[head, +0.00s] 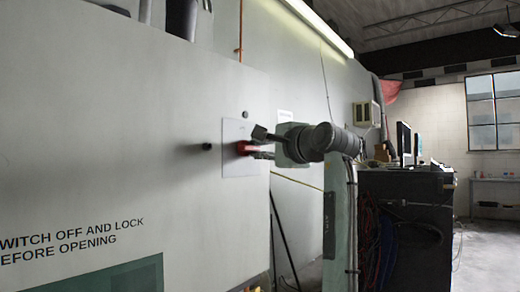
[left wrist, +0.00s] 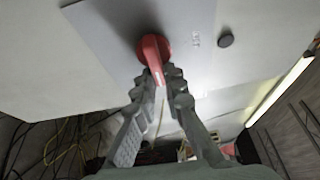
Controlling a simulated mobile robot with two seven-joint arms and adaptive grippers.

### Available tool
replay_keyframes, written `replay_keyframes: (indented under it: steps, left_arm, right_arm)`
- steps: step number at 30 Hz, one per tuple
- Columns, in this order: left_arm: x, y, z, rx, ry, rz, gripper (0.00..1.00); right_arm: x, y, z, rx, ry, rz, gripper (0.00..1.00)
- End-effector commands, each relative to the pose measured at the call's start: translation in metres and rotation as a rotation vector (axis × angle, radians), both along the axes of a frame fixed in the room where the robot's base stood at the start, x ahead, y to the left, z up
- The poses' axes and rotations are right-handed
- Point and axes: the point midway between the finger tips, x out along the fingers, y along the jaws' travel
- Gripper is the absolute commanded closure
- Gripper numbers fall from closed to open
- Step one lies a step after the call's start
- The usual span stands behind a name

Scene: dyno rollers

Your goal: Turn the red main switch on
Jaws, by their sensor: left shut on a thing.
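The red main switch (head: 243,148) sits on a pale square plate (head: 236,170) on the large grey cabinet front. In the left wrist view the red switch (left wrist: 151,46) shows as a round base with a bar-shaped handle pointing toward my fingers. My left gripper (head: 262,146) is at the switch, with its fingers closed around the handle. In the left wrist view the two ridged fingers of my left gripper (left wrist: 163,76) flank the handle end. Lettering beside the switch is too blurred to read. My right gripper does not show.
A dark equipment rack (head: 405,225) with cables and monitors (head: 403,140) is at the right. Open floor (head: 485,255) lies beyond it.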

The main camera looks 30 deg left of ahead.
Motion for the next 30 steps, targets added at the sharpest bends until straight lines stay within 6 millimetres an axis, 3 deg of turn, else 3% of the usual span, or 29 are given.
replay_keyframes:
  steps: [2,3,8,20,30]
  left_arm:
    - [0.0,0.001,-0.002,-0.005,0.004,0.004,1.0]
    - [0.0,0.001,-0.002,-0.005,0.004,0.004,0.86]
    - [-0.001,0.001,-0.002,-0.004,0.002,0.003,0.69]
    - [-0.005,-0.009,0.0,0.0,-0.001,0.0,0.69]
    - [-0.035,-0.071,0.0,-0.002,0.0,-0.002,0.69]
  right_arm:
    - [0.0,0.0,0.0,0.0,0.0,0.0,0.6]
    - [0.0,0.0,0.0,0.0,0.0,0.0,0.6]
    - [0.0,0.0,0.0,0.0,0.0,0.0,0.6]
    - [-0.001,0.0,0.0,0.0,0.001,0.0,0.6]
    - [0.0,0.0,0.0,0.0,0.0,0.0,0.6]
